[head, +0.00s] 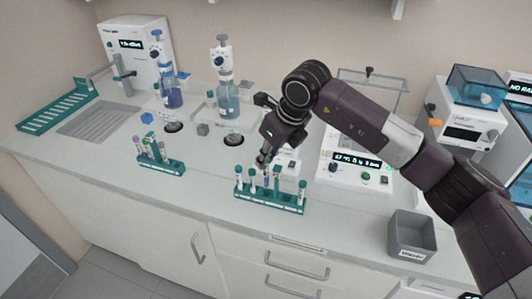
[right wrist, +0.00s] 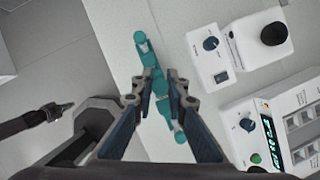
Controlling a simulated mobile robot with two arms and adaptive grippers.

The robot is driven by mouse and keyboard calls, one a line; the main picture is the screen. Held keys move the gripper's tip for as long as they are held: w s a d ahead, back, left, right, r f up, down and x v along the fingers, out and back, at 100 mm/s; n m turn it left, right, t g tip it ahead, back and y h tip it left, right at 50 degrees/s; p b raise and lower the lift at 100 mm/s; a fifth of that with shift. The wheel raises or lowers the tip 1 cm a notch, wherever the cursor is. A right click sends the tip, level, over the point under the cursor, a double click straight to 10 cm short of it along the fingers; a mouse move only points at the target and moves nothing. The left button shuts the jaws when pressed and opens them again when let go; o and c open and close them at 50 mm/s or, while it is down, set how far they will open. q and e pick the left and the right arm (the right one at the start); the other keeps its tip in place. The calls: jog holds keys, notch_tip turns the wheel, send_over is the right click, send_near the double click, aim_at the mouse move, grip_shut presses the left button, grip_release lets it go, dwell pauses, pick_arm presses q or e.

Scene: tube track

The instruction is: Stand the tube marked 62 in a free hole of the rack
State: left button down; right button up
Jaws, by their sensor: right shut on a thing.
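The near teal rack (head: 270,202) stands on the counter with several capped tubes in it. My right gripper (head: 263,160) points down over its middle. In the right wrist view, the fingers of my right gripper (right wrist: 160,80) are closed around a teal-capped tube (right wrist: 160,88) over the rack (right wrist: 180,136). I cannot tell whether the held tube's lower end is in a hole or above one. No number is readable, so I cannot tell which tube is marked 62. At the left of the right wrist view, a dark arm end, probably my left gripper (right wrist: 60,110), hangs away from the rack.
A second teal rack (head: 162,165) with several tubes stands to the left. A white device with a display (head: 350,170) is close on the right. A grey bin (head: 411,235) is at the right front. Blue-liquid bottles (head: 228,100) stand behind. The counter between the racks is clear.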

jog(key=shift+f, duration=0.7)
jog(key=shift+b, duration=0.6)
jog(key=shift+f, duration=0.1)
jog(key=shift+b, duration=0.4)
jog(key=shift+f, duration=0.1)
jog(key=shift+f+b, duration=0.2)
jog(key=shift+b, duration=0.25)
